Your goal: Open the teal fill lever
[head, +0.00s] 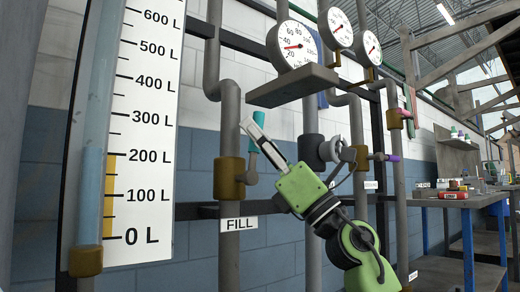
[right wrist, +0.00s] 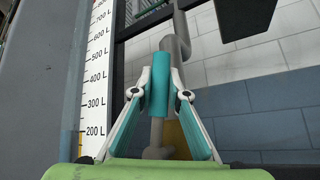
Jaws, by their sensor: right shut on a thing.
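The teal fill lever (head: 254,146) stands roughly upright beside a grey pipe, above the brass-coloured valve body (head: 228,180) and the FILL sign (head: 239,223). My right gripper (head: 251,125) reaches up to the lever from the lower right. In the right wrist view its two fingertips (right wrist: 159,88) are closed on both sides of the teal handle (right wrist: 159,72). The handle's bare stem runs down below the fingers. Part of the handle is hidden by the fingers in the head view. My left gripper is not in view.
A level gauge (head: 140,120) marked in litres stands left of the valve. Round dials (head: 292,46) sit above a grey shelf (head: 291,87). Another valve (head: 312,150) and a purple-handled lever (head: 392,158) are to the right. A blue workbench (head: 450,203) stands farther right.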

